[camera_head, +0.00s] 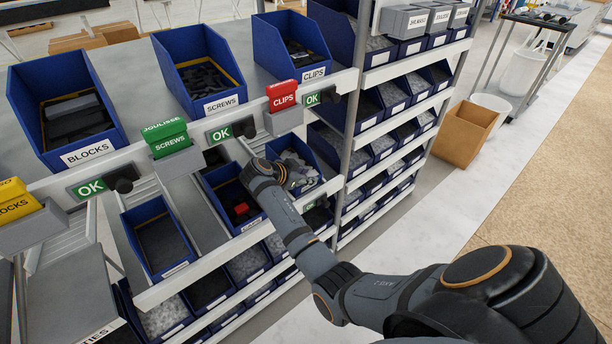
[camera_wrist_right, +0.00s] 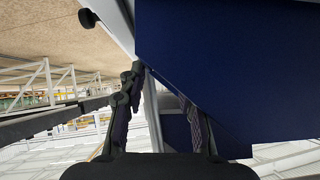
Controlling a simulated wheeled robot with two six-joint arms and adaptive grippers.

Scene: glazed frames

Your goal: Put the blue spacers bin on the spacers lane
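Three blue bins sit on the lower sloped level in the head view: a left bin (camera_head: 128,232) with dark contents, a middle bin (camera_head: 214,196) with a red piece among dark ones, and a right bin (camera_head: 325,160) with grey parts. Their labels are too small to read, so I cannot tell which is the spacers bin. My right gripper (camera_head: 285,178) is at the right bin, partly hidden by its own wrist. In the wrist view the right gripper (camera_wrist_right: 163,85) has its fingers apart, close to a large blue bin wall (camera_wrist_right: 225,60). Contact is unclear. My left gripper is out of view.
Above are blue bins labelled BLOCKS (camera_head: 28,120), SCREWS (camera_head: 172,75) and CLIPS (camera_head: 268,50), with OK signs along the rail. A rack of small bins (camera_head: 350,140) stands to the right.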

